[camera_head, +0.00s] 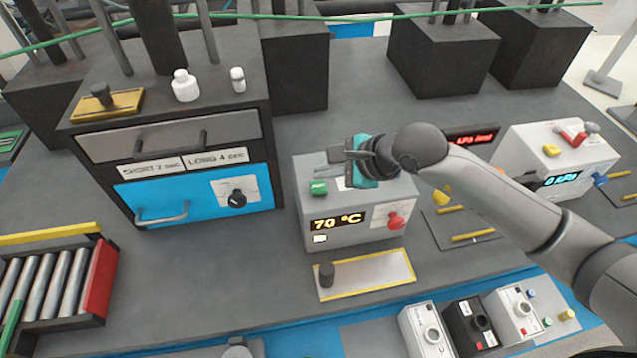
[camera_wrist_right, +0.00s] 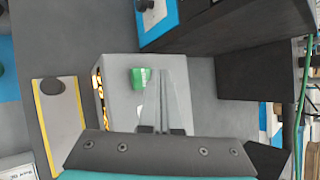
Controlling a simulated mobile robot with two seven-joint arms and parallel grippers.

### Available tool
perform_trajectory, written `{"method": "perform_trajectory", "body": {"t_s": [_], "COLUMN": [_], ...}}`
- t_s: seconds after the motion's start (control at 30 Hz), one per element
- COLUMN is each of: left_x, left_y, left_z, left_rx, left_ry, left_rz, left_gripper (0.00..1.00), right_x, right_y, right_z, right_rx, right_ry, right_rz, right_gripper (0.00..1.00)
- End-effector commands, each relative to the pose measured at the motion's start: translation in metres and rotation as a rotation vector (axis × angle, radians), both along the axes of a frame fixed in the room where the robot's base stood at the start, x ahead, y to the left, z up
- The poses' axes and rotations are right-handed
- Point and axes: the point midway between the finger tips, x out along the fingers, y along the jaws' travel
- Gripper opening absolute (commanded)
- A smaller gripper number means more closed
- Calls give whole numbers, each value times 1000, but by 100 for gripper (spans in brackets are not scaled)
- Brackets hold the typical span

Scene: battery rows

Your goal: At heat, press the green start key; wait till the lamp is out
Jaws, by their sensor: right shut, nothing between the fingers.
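The grey heat box (camera_head: 345,205) stands on the dark bench, with a display reading 70 °C (camera_head: 337,222) on its front. The green key (camera_head: 319,187) is on its top at the left; the key also shows in the right wrist view (camera_wrist_right: 140,77). A small pale square (camera_head: 320,239) glows below the display; I cannot tell if it is the lamp. A red knob (camera_head: 396,220) is at the front right. My right gripper (camera_head: 325,168) is shut and empty above the box top, just beside the green key, apparently not touching it. My left gripper is not in view.
A cabinet with a blue drawer (camera_head: 195,193) stands at the left. A yellow-edged plate (camera_head: 372,272) with a dark peg lies in front of the box. A white device (camera_head: 555,160) stands at the right. A roller tray (camera_head: 50,280) is at the far left.

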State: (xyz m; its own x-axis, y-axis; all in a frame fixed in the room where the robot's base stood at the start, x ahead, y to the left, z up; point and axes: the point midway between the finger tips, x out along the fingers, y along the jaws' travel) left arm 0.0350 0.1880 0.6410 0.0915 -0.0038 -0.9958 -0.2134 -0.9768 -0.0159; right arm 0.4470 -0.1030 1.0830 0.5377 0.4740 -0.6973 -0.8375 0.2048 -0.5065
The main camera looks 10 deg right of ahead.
Motion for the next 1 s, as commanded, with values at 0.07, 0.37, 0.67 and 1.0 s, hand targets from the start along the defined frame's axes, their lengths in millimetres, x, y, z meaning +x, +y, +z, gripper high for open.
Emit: {"method": "perform_trajectory", "body": {"t_s": [0.07, 0.37, 0.67, 1.0], "left_x": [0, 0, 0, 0], "left_y": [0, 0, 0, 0], "left_z": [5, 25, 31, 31], "left_rx": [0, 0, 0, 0], "left_ry": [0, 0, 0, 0], "left_rz": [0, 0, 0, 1], "left_gripper": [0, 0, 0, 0], "right_x": [0, 0, 0, 0], "right_y": [0, 0, 0, 0], "right_z": [7, 38, 49, 48], "right_rx": [0, 0, 1, 0], "right_ry": [-2, -2, -1, -1], "right_rz": [1, 1, 0, -1], "right_gripper": [0, 0, 0, 0]}}
